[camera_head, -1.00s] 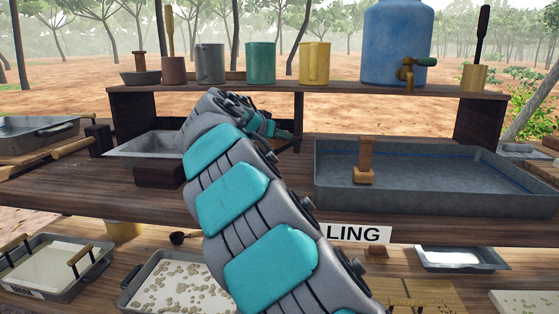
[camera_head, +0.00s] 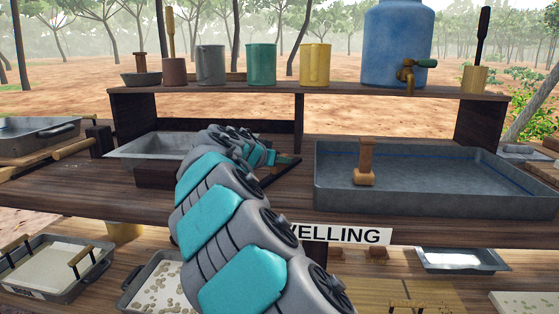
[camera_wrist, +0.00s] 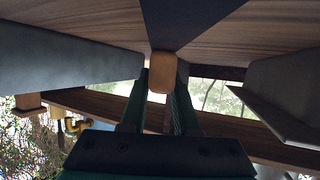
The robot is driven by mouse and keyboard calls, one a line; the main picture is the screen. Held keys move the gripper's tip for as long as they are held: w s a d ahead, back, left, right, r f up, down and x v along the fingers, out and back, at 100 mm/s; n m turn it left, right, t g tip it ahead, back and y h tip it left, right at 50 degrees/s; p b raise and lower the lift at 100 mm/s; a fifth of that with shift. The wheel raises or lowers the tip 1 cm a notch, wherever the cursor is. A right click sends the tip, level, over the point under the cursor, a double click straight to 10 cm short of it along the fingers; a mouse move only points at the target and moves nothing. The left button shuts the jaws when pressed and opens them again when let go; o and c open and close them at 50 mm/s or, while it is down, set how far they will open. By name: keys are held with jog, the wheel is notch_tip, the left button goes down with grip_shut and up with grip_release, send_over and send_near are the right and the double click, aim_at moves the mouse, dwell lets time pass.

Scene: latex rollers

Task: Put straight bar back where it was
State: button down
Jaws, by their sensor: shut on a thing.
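My gripper (camera_head: 288,160) is over the table in the gap between the left basin and the large tray. In the wrist view its two green fingers (camera_wrist: 161,85) are shut on a wooden grip (camera_wrist: 162,72). A dark, flat piece (camera_wrist: 192,20) extends beyond the grip and appears to be part of the straight bar. In the head view a thin dark bar (camera_head: 278,173) slants beside the gripper. The arm partly hides this area. I cannot tell whether the bar touches the table.
The large grey tray (camera_head: 430,205) with a wooden stamp (camera_head: 365,162) is on the right. A smaller basin (camera_head: 130,152) is on the left. Cups and a blue water barrel (camera_head: 398,40) stand on the shelf (camera_head: 380,91) behind. Lower trays sit beneath the table.

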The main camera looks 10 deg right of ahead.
jog(key=c, duration=0.6)
grip_release()
jog(key=shift+f, duration=0.15)
jog(key=shift+c, duration=0.2)
jog(key=shift+s+a+r, duration=0.15)
jog(key=shift+r, duration=0.1)
jog(key=b+v, duration=0.1)
jog(key=v, duration=1)
jog(key=shift+s+a, duration=0.2)
jog(key=shift+s, duration=0.05)
